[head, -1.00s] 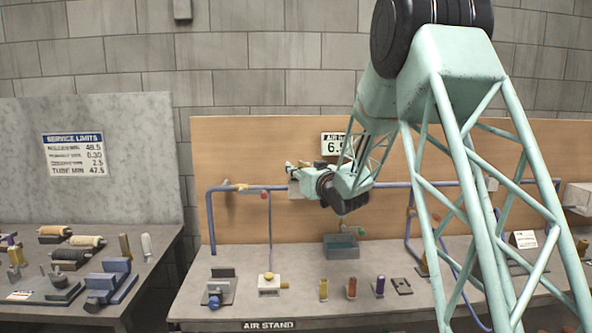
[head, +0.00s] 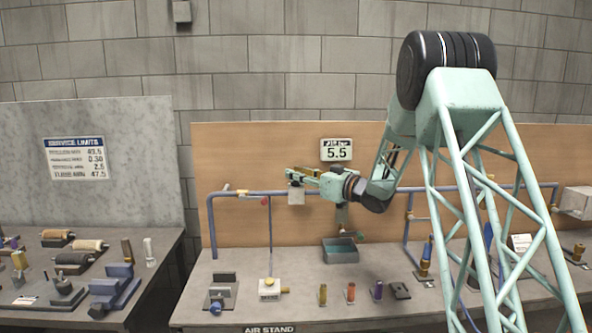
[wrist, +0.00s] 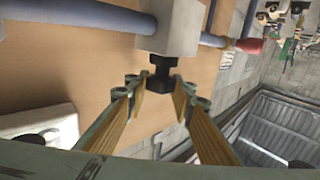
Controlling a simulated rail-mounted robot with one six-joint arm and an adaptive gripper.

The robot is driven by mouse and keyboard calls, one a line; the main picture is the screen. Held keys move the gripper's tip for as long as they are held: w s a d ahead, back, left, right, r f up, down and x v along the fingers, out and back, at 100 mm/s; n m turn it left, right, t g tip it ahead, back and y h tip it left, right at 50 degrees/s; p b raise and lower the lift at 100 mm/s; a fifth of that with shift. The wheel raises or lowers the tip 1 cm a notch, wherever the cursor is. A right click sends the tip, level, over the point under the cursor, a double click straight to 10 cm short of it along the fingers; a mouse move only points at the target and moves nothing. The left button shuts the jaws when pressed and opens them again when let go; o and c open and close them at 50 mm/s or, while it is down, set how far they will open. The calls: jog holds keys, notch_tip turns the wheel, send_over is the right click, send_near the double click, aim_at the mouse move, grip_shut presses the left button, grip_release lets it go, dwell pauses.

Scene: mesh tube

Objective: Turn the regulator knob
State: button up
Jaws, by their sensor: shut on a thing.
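The regulator is a pale block (wrist: 167,28) on the blue pipe. It also shows in the head view (head: 297,196), just below my gripper (head: 293,172). A dark regulator knob (wrist: 162,75) sticks out of the block. In the wrist view my gripper (wrist: 160,84), with wood-coloured fingers, is shut on the knob, one finger on each side. In the head view the knob is hidden or too small to tell. The sign (head: 337,149) on the wooden board reads 5.5.
A grey-green tray (head: 340,252) stands below on the bench. Several small fittings and a white block (head: 270,289) stand near the bench front.

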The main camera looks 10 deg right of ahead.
jog(key=shift+r+n+g+y+p, duration=0.15)
jog(key=shift+n+g+y+p, duration=1.65)
jog(key=shift+p, duration=0.65)
jog(key=shift+n+g+y+p, duration=0.65)
jog(key=shift+g+p, duration=0.2)
jog(key=shift+g, duration=0.15)
jog(key=o, duration=0.9)
jog(key=shift+v, duration=5.95)
